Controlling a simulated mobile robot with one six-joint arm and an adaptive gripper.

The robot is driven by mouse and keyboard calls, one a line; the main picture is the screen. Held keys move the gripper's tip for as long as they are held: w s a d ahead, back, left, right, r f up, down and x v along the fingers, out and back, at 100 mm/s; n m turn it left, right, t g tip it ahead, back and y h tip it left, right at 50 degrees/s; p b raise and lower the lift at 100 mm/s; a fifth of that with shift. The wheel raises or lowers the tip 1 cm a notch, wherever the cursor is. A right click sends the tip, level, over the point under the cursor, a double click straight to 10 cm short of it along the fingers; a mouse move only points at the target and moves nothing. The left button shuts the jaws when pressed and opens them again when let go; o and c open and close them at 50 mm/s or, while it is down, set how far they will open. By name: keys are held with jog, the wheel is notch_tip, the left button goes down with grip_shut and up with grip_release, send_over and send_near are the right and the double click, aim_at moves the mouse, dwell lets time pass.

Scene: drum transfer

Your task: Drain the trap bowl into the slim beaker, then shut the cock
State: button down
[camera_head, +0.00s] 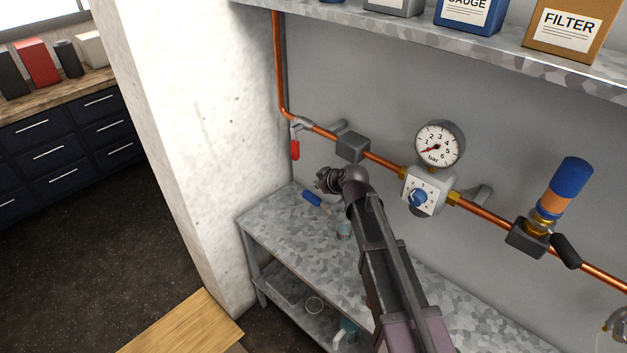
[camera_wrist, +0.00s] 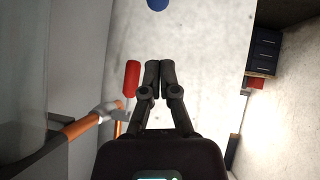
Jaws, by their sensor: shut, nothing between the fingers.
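My gripper (camera_head: 328,180) is shut and empty, in front of the wall above the left end of the metal bench. In the wrist view its two fingertips (camera_wrist: 159,66) are together, just right of a red lever handle (camera_wrist: 132,78). That red handle (camera_head: 294,150) hangs from a valve on the copper pipe at the left. A small clear vessel (camera_head: 343,230) stands on the bench, partly hidden by my arm; I cannot tell if it is the slim beaker. A grey fitting (camera_head: 617,319) is cut off at the right edge. I cannot clearly identify the trap bowl.
The pressure gauge (camera_head: 439,144), a regulator box (camera_head: 424,191) and a blue-and-orange canister (camera_head: 564,188) sit along the copper pipe. A blue-handled object (camera_head: 313,198) lies on the bench (camera_head: 275,226). A pale pillar (camera_head: 195,120) stands left. A shelf (camera_head: 470,45) hangs above.

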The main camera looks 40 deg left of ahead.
jog(key=shift+p+v, duration=1.6)
jog(key=shift+v, duration=1.35)
jog(key=m+g+y+b, duration=0.2)
jog(key=y+b, duration=0.4)
jog(key=b, duration=1.1)
send_near(317, 202)
notch_tip(317, 202, up, 2)
jog(key=w+a, duration=0.2)
jog(key=shift+d+r+m+g, duration=0.15)
jog(key=shift+d+m+g, duration=0.1)
jog(key=shift+m+g, duration=0.05)
jog(key=a, duration=0.3)
jog(key=a+f+b, duration=0.1)
jog(key=a, duration=0.1)
jog(key=a+f+b, duration=0.1)
jog(key=a, duration=0.2)
jog(key=shift+s+a, duration=0.15)
jog(key=shift+a, duration=0.15)
jog(key=shift+s+a, duration=0.1)
jog(key=shift+a, duration=0.5)
